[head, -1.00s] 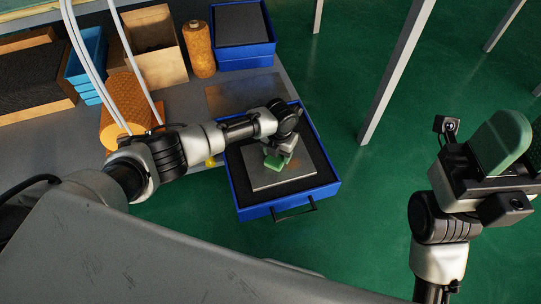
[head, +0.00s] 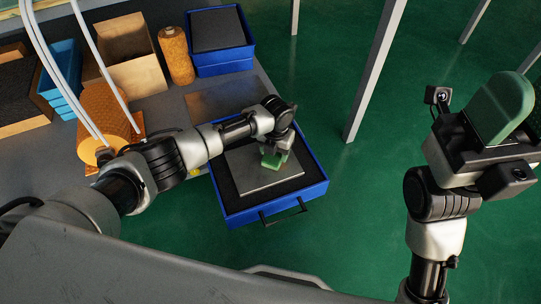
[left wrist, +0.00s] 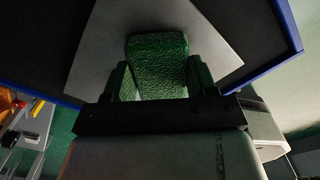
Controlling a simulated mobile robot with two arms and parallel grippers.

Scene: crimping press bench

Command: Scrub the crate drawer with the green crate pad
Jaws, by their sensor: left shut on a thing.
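The blue crate drawer (head: 275,208) stands open below the bench edge, with a dark lining and a flat grey plate (head: 262,181) inside. My left gripper (head: 277,151) is shut on the green crate pad (head: 273,160) over the plate. The textured pad also shows between the fingers in the left wrist view (left wrist: 158,65); its underside is hidden, so I cannot tell whether it touches the plate. My right gripper (head: 522,105) is raised at the right, away from the drawer; its green fingers look apart and empty, one cut off by the picture edge.
A blue box with a dark top (head: 220,42), a cork-coloured cylinder (head: 175,55), an open wooden box (head: 127,45), stacked blue trays (head: 62,75) and an orange roll (head: 103,125) stand on the bench. A grey post (head: 375,75) rises behind the drawer.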

